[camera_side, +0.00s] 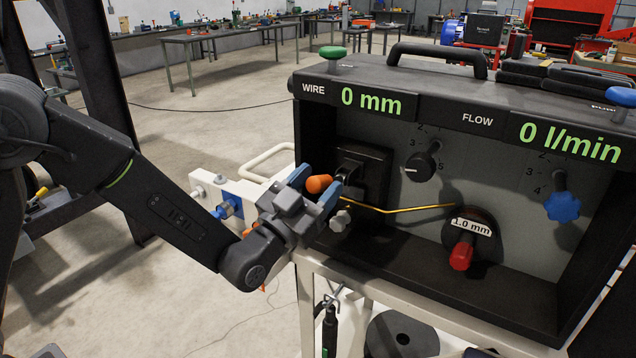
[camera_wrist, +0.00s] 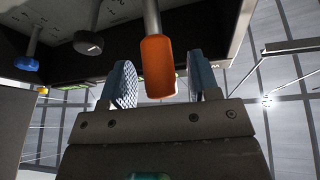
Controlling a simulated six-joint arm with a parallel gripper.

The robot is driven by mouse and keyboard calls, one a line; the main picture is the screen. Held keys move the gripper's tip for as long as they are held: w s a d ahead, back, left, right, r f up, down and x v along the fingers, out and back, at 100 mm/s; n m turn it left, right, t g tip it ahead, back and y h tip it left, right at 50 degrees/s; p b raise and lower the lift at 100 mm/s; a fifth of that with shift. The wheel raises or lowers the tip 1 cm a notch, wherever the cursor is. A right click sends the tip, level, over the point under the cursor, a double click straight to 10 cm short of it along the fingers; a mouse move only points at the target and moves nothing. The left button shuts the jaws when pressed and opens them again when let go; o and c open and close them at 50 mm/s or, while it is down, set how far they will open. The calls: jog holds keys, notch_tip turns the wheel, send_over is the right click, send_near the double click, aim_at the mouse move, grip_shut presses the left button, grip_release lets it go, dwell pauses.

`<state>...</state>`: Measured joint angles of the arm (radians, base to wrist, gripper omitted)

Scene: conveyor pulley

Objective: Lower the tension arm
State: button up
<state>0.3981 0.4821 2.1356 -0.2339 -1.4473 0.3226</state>
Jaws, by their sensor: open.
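The tension arm is a metal lever with an orange handle (camera_side: 319,183), in front of the black drive unit (camera_side: 365,180) inside the machine case. In the wrist view the orange handle (camera_wrist: 158,68) hangs from its metal rod (camera_wrist: 151,16). My gripper (camera_side: 316,188) is open, with one blue finger pad on each side of the handle. The lower end of the lever is hidden in the side view.
A yellow wire (camera_side: 405,209) runs from the drive unit to a 1.0 mm part with a red handle (camera_side: 462,254). A black knob (camera_side: 422,166) and a blue knob (camera_side: 562,206) are on the back panel. The displays read 0 mm and 0 l/min. The case's floor bounds the space below.

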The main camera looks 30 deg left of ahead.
jog(key=shift+w, duration=0.2)
grip_shut()
dwell(0.5)
